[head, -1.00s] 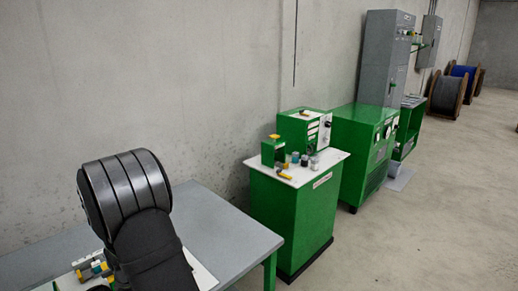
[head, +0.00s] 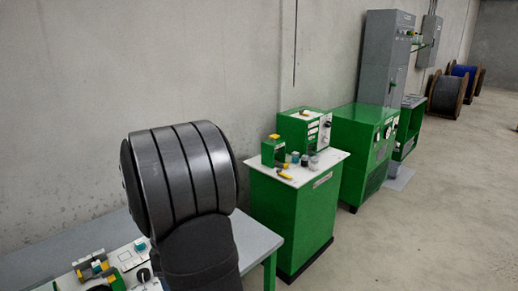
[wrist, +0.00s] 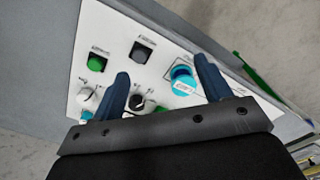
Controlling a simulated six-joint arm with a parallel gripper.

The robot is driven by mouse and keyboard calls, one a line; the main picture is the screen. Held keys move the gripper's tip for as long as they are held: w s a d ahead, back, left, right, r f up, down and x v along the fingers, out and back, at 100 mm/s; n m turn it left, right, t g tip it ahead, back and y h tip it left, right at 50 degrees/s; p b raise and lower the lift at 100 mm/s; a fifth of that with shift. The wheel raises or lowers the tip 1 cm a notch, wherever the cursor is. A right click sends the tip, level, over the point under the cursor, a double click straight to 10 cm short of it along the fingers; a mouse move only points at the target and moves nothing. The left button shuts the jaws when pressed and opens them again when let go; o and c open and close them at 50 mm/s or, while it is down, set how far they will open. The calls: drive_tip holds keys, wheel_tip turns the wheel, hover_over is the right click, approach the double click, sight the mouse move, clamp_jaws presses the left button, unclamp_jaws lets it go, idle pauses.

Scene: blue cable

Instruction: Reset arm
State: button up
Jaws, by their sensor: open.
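My gripper (wrist: 162,90) shows in the wrist view, its two dark blue fingers apart and nothing held between them. It is above a white control panel (wrist: 112,33) on a grey table (wrist: 40,60). The panel carries a green button (wrist: 97,63), a dark square switch (wrist: 140,52), a blue-teal round button (wrist: 183,78) and black-and-white knobs. In the head view my arm hides part of the table, and my gripper is out of sight. The panel (head: 128,256) shows at the lower left there. No blue cable is clearly visible near the gripper.
A green cabinet (head: 295,215) with a white top and small items stands right of the table. A green machine (head: 365,140), a grey cabinet (head: 388,60) and cable reels (head: 447,95) stand along the wall. The floor at right is clear.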

drive_tip(key=w+a, duration=0.2)
drive_tip(key=a, duration=2.7)
drive_tip(key=f, duration=0.7)
drive_tip(key=shift+s+a+f, duration=0.15)
drive_tip(key=shift+s+f, duration=0.05)
drive_tip(key=shift+s, duration=0.15)
drive_tip(key=shift+f, duration=0.9)
